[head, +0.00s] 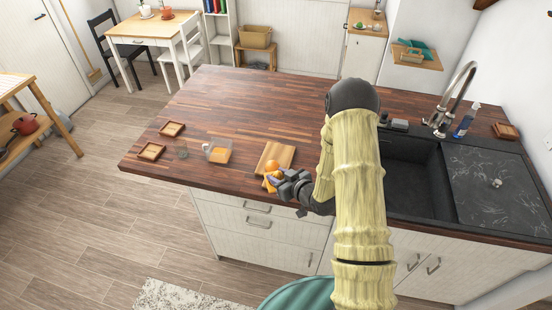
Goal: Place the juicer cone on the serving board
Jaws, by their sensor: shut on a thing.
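The serving board (283,150) is a light wooden board lying flat near the front edge of the dark wooden counter. A round orange thing (272,165) shows at its front left part, just beyond my gripper. My gripper (274,181) is low over the counter's front edge, at the near end of the board. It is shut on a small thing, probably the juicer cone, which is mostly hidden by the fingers. Orange color also shows beside the fingertips. I cannot tell whether the held thing touches the board.
The black sink (408,170) and faucet (455,95) are at right. The counter's back middle is clear.

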